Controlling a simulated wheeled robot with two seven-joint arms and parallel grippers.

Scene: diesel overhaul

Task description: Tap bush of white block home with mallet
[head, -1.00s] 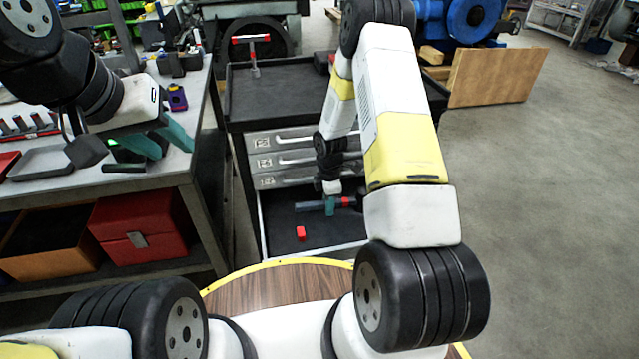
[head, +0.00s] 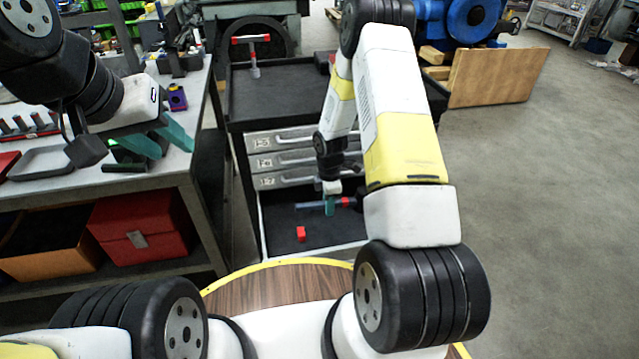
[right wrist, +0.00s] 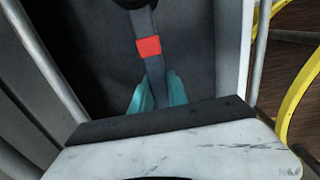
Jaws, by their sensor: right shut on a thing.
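The mallet (head: 312,205) lies in the low open drawer of the black cart, with a blue-grey handle and a red band. In the right wrist view the handle (right wrist: 155,82) runs up from between my fingers, past the red band, to a dark end cut off by the top edge. My right gripper (head: 330,206) reaches down into the drawer and is shut on the mallet's handle; its teal fingers (right wrist: 157,97) flank it. My left gripper (head: 168,140) is open and empty above the grey workbench at left. I cannot make out the white block or its bush.
The cart's top (head: 285,100) carries a red-handled T-shaped tool (head: 252,52). The workbench (head: 150,182) holds a grey tray (head: 45,162) and a purple block (head: 177,97).

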